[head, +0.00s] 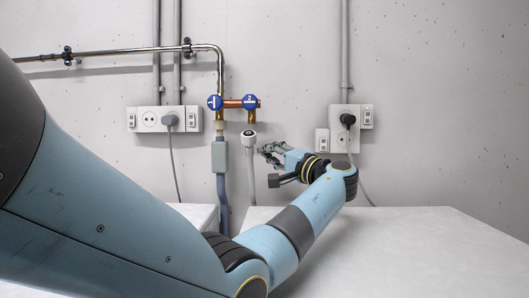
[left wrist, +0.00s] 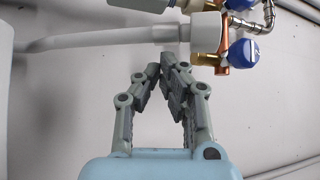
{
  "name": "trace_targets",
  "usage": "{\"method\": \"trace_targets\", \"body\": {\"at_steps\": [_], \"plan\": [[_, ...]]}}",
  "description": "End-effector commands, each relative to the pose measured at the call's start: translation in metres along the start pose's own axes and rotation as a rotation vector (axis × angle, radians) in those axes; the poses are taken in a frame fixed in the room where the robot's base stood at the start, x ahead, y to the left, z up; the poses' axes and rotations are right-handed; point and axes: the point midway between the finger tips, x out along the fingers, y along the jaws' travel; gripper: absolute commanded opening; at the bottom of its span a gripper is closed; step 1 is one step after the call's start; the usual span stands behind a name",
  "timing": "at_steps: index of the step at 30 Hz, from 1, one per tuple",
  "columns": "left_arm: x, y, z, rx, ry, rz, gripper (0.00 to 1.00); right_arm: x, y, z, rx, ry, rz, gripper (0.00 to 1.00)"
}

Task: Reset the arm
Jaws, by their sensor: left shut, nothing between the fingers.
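My left arm reaches in from the left in the head view, over the white machine tops. My left gripper (head: 268,150) is near the wall, just right of the white hose end (head: 248,138) below the valves. In the left wrist view the gripper (left wrist: 168,70) has its fingertips together, with nothing between them. The white hose (left wrist: 110,38) runs just beyond the fingertips, and I cannot tell how close it is. The right gripper is not in view.
Two blue valve handles marked 1 (head: 214,102) and 2 (head: 250,102) sit on the wall pipe. Power outlets are at left (head: 150,120) and right (head: 347,117), each with a plug and cord. The right white machine top (head: 420,250) is bare.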

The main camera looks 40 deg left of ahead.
Motion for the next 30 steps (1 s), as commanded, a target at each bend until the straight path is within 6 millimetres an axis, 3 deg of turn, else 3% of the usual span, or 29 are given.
{"method": "trace_targets", "body": {"at_steps": [3, 9, 19, 23, 30], "plan": [[-0.024, 0.001, 0.000, 0.001, 0.002, 0.004, 0.00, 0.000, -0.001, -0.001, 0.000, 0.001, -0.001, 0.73], [-0.049, 0.001, 0.000, 0.001, 0.001, 0.001, 0.00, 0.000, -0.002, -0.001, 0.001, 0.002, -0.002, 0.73], [-0.053, -0.005, -0.001, -0.002, -0.001, -0.001, 0.00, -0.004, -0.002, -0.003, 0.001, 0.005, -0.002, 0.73], [-0.048, -0.033, -0.004, -0.015, -0.003, -0.002, 0.00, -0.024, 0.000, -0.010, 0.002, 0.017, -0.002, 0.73], [-0.030, -0.124, -0.017, -0.050, -0.009, -0.007, 0.00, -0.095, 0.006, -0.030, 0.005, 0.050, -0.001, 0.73]]}}
